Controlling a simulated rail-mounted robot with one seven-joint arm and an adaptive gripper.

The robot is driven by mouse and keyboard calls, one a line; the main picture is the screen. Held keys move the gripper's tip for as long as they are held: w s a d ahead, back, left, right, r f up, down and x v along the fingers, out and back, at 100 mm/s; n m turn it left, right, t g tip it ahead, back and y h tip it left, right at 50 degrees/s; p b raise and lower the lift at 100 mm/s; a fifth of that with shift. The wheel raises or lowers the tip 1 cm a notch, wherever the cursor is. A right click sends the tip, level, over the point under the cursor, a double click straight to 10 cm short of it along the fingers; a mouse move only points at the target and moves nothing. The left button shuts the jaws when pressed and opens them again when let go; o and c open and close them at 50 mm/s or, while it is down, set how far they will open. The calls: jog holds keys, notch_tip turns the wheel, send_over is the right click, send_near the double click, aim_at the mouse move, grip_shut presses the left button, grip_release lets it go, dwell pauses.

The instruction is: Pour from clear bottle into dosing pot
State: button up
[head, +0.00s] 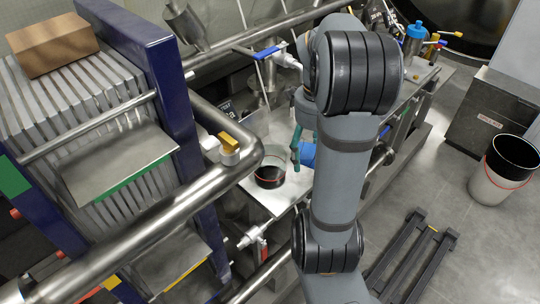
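A small round pot with a dark lower part and a red line around it (270,173) stands on the pale bench plate left of my arm; I take it for the dosing pot. My gripper (301,146), with teal fingers, points down just right of and behind this pot, partly hidden by my arm. A blue object (308,154) shows beside the fingers, mostly covered by my arm; I cannot tell whether it is held. I cannot make out the clear bottle with certainty; a blue-capped container (415,33) stands at the far end of the bench.
A thick steel pipe with a yellow-topped fitting (229,147) runs close left of the pot. A plate stack in a blue frame (165,90) carries a cardboard box (52,44). A white bucket (496,182) and a dark cabinet (487,112) stand at right.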

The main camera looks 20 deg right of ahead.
jog(key=shift+f+h, duration=0.3)
jog(key=shift+h, duration=0.1)
jog(key=shift+w+a+r+g, duration=0.2)
jog(key=shift+r+g, duration=0.1)
jog(key=shift+r, duration=0.15)
jog(key=shift+a+r+h, duration=0.15)
jog(key=shift+r+h, duration=0.15)
jog(key=shift+h, duration=0.1)
jog(key=shift+w+a+r+h, duration=0.15)
jog(key=shift+a+r+h, duration=0.2)
jog(key=shift+r, duration=0.35)
jog(key=shift+a+r+g+h, duration=0.1)
jog(key=shift+r+g+h, duration=0.5)
jog(key=shift+h, duration=0.15)
dwell(1.4)
jog(key=shift+w+a+f+g+h, duration=0.15)
jog(key=shift+g+h, duration=0.25)
jog(key=shift+h, duration=0.5)
dwell(1.1)
jog(key=shift+a+r+h, duration=0.15)
jog(key=shift+r+h, duration=0.15)
jog(key=shift+r, duration=0.45)
dwell(0.6)
